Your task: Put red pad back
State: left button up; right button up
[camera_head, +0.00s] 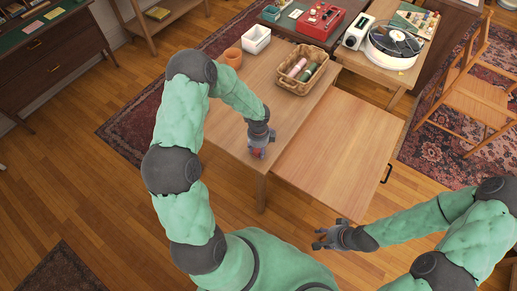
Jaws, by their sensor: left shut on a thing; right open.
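My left gripper (259,145) points down over the near part of the wooden table (226,130). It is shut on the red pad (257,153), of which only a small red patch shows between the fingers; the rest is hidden. I cannot tell whether the pad touches the tabletop. My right gripper (322,240) is open and empty, in front of the lower wooden panel (340,150) and clear of it.
A wicker basket (283,80) with rolled items, a white box (256,38) and a terracotta pot (233,57) stand on the table. A record player (392,45) and a red case (319,20) are behind. A wooden chair (475,95) stands at right. The lower panel's top is bare.

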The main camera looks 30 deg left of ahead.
pick_arm(q)
jog(key=o, duration=1.1)
notch_tip(320, 180, up, 12)
jog(key=p, duration=0.4)
jog(key=s+d+f+n+h, duration=0.2)
jog(key=s+d+f+n, duration=0.4)
jog(key=s+d+n, duration=0.2)
jog(key=s+d+f+n+h, duration=0.2)
jog(key=s+d+f+n, duration=0.5)
jog(key=n, duration=0.6)
jog(key=shift+s+d+f, duration=0.3)
jog(key=shift+s+d, duration=0.8)
jog(key=shift+d, duration=0.45)
